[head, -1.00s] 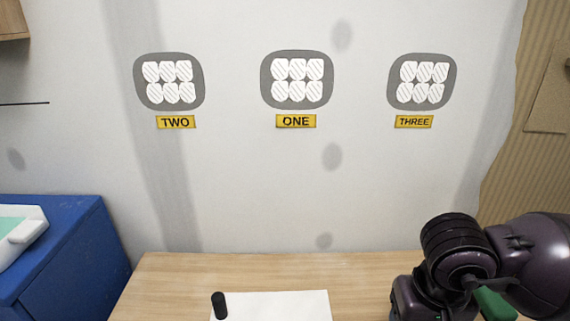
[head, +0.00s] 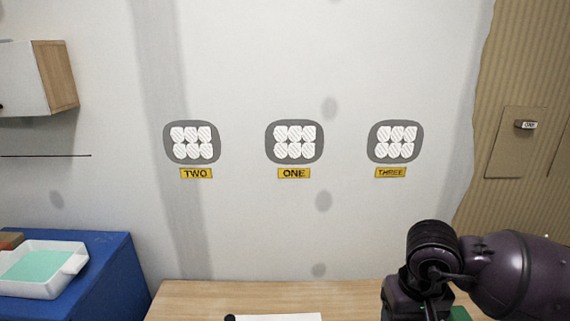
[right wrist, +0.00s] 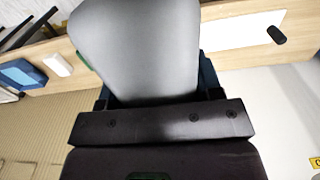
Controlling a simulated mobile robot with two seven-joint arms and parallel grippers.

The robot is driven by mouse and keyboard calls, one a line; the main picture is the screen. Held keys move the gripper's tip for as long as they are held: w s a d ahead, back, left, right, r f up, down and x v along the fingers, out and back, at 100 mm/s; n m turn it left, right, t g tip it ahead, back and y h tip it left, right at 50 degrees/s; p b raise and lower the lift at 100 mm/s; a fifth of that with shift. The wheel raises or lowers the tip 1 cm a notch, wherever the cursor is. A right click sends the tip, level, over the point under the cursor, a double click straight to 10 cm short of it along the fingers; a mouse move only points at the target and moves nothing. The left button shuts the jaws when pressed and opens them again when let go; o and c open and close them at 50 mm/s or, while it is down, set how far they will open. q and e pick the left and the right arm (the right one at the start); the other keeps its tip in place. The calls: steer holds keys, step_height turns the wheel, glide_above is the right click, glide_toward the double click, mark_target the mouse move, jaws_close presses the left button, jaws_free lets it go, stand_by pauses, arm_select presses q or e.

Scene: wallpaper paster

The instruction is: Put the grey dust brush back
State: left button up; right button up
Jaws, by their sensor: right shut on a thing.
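The grey dust brush (right wrist: 140,45) fills the upper middle of the right wrist view as a broad, smooth grey shape. My right gripper (right wrist: 153,95) is shut on it; its dark jaws show at both sides of the grey shape. The far end of the brush is cut off by the picture edge, and its bristles cannot be made out. In the head view my right arm comes in at the lower right, above the table's right part; its gripper and the brush are hidden there. My left gripper is in neither view.
The wooden table (head: 200,298) holds a white sheet (head: 280,317) and a black cylinder (right wrist: 277,35). A blue cabinet (head: 105,270) with a white tray (head: 75,262) stands left. The wall has three grey patches with labels TWO (head: 196,173), ONE (head: 293,173) and THREE (head: 390,172).

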steer(key=shift+s+r+p, duration=0.4)
steer(key=shift+r+p, duration=0.2)
steer(key=shift+p, duration=0.2)
